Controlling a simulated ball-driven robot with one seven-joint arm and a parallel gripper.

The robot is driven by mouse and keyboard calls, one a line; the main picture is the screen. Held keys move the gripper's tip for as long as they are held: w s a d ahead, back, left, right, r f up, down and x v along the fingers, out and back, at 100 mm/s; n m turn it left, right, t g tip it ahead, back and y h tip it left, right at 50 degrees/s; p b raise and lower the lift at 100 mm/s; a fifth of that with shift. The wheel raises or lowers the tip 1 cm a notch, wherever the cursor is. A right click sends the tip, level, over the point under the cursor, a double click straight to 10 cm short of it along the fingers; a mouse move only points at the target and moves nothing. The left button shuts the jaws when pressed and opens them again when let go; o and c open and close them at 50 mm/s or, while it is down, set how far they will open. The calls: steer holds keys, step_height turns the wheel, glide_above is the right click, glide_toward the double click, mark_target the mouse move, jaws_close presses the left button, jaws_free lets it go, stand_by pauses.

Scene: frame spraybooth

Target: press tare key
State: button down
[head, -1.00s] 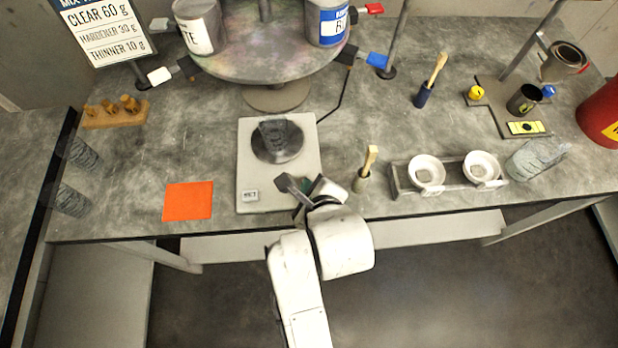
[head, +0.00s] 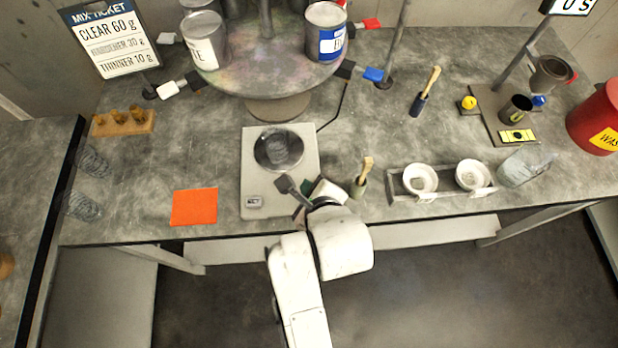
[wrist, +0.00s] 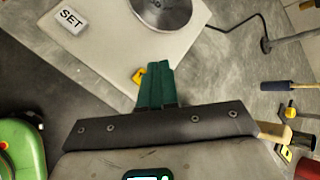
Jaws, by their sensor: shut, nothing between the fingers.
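My gripper (wrist: 154,66) has green fingers, shut and empty, just right of the yellow key. I cannot tell whether they touch it.
An orange square (head: 194,207) lies left of the scale. A brush in a small pot (head: 361,182) stands close to the right of my gripper. A rack with two white cups (head: 420,178) is further right. A round turntable (head: 262,78) with cans stands behind.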

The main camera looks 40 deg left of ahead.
steer(key=shift+r, duration=1.4)
steer(key=w+d+f+n+h+b, duration=0.1)
steer(key=d+f+n+h+b, duration=0.3)
steer(key=d, duration=1)
steer(key=w+d+f+n+h+p, duration=0.1)
steer(key=d+f+n, duration=0.35)
steer(key=d, duration=0.85)
steer(key=s+d+f+n+g+h+b, duration=0.1)
steer(key=s+d+f+n, duration=0.1)
steer(key=s+d, duration=0.4)
steer(key=s+d+f+n+g+h+b, duration=0.2)
steer(key=s+d, duration=0.5)
steer(key=d, duration=0.7)
steer(key=shift+s+f+n, duration=0.15)
steer(key=shift+f+n, duration=0.6)
steer(key=shift+f, duration=0.15)
